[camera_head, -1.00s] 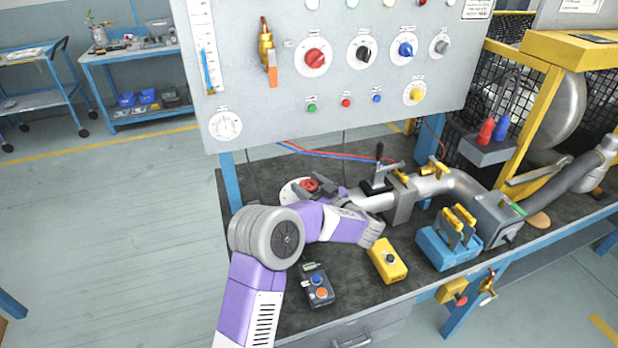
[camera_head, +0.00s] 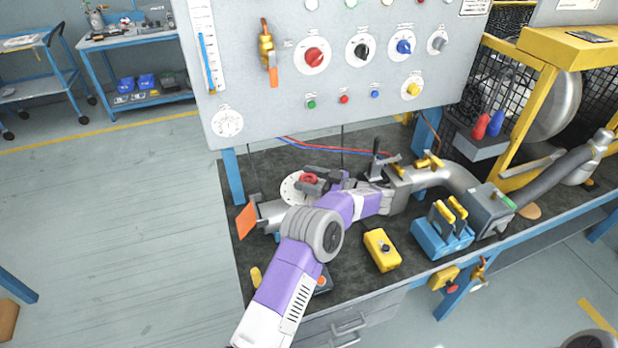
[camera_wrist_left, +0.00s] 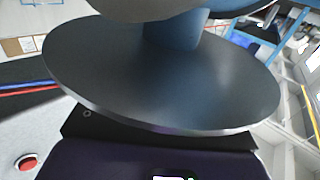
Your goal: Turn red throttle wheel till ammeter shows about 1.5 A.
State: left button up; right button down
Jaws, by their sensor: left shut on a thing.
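The red throttle wheel (camera_head: 309,178) sits in front of a pale round plate (camera_head: 291,188) on the bench, left of the silver pipe. My left gripper (camera_head: 317,181) is at the wheel and shut on it; its fingers and wrist cover part of the wheel and plate. In the left wrist view a large dark grey disc (camera_wrist_left: 160,80) fills the middle, and the fingertips cannot be made out. A round white dial (camera_head: 227,122) is at the panel's lower left; its label and reading are too small to tell. My right gripper is not in view.
The grey panel (camera_head: 285,95) with knobs stands behind the bench. A yellow button box (camera_head: 382,250), a blue unit with yellow handles (camera_head: 442,238) and the silver pipe (camera_head: 428,178) lie right of my arm. An orange flap (camera_head: 246,221) is at the left.

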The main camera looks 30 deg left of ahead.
pick_arm(q)
jog(key=shift+f, duration=0.1)
jog(key=o, duration=1)
jog(key=shift+a, duration=0.15)
jog(key=shift+c, duration=0.2)
jog(key=d, duration=0.5)
jog(key=w+d+p, duration=0.1)
jog(key=d, duration=0.1)
jog(key=shift+d, duration=0.3)
